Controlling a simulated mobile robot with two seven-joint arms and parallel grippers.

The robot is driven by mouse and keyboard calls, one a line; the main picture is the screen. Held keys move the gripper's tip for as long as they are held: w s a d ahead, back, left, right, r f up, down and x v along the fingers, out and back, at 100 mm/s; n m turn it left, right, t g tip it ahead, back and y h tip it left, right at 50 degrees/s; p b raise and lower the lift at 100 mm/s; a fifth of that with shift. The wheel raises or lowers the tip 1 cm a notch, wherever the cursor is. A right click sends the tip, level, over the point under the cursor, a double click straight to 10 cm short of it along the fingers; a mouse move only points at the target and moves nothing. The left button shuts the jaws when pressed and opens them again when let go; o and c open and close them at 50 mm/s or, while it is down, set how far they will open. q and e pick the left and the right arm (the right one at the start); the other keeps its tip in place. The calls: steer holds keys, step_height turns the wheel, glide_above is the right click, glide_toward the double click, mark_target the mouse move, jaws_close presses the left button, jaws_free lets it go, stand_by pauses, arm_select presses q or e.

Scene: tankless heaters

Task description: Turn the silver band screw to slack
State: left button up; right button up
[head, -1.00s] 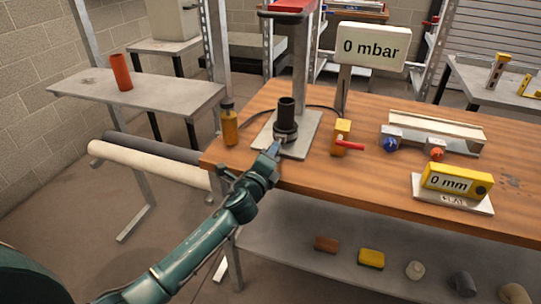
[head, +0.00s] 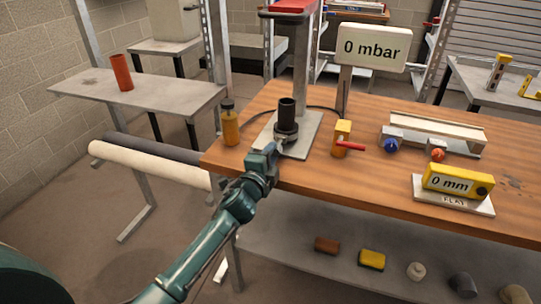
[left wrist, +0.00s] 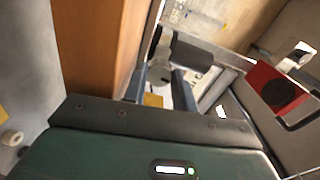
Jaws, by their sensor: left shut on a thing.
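A black pipe (head: 287,109) stands upright in a dark collar (head: 286,133) on a grey plate on the wooden bench. The silver band and its screw are at the collar's near side, too small and too covered by my fingers to make out clearly. My left gripper (head: 277,148) is at that near side, shut on the band screw. In the left wrist view the two fingers (left wrist: 162,84) sit at a grey piece (left wrist: 161,73) by the dark pipe. My right gripper is not in view.
On the bench (head: 320,185) are an amber bottle (head: 230,126), a yellow valve with red handle (head: 342,138), a "0 mbar" sign (head: 373,46) and a yellow "0 mm" gauge (head: 457,181). A red-topped post (head: 303,60) rises behind the pipe.

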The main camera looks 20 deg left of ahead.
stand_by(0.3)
arm_select(q)
steer(key=o, duration=0.9)
steer(key=shift+o, duration=0.3)
steer(key=shift+f, duration=0.1)
